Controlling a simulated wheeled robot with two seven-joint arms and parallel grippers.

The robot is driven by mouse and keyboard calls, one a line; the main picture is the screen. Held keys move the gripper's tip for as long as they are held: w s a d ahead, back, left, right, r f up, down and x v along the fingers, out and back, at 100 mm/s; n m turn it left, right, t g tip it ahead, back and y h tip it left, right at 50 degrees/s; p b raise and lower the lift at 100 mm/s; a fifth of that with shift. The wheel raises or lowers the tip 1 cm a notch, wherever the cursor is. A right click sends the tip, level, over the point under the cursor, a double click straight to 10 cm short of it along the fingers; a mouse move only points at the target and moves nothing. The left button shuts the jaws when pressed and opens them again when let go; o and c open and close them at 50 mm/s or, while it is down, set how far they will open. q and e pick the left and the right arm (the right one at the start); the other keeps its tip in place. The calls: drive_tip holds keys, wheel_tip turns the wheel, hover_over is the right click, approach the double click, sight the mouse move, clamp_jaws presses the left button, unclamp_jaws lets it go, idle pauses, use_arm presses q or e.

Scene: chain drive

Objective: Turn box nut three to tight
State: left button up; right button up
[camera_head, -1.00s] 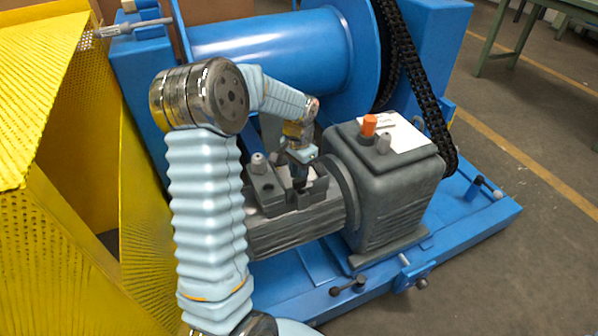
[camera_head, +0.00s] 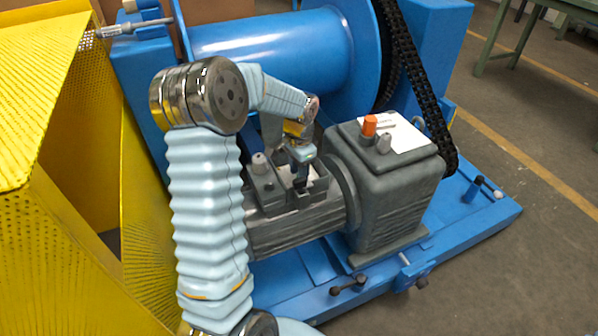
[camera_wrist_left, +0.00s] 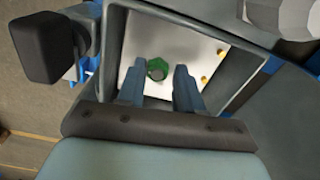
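The open terminal box (camera_head: 264,197) sits on top of the grey motor, and its pale inner plate (camera_wrist_left: 128,88) shows in the left wrist view. A green nut with a dark centre (camera_wrist_left: 157,69) is on that plate. Two small yellow nuts (camera_wrist_left: 205,79) lie to its right. No number marks which is nut three. My left gripper (camera_head: 301,183) reaches down into the box. In the left wrist view my left gripper (camera_wrist_left: 161,67) is open, its fingertips apart on either side of the green nut. I cannot tell whether they touch it. My right gripper is not in view.
The box walls closely surround my left fingers. A grey gearbox (camera_head: 385,205) with an orange cap (camera_head: 369,125) stands to the right. A black chain (camera_head: 412,80) runs behind it. A yellow perforated guard (camera_head: 50,80) is at the left.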

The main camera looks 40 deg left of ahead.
use_arm(q)
drive_tip(key=shift+o, duration=1.1)
drive_tip(key=shift+s+f, duration=0.1)
drive_tip(key=shift+f, duration=0.05)
wheel_tip(320, 180, up, 14)
drive_tip(key=shift+s+f, duration=0.1)
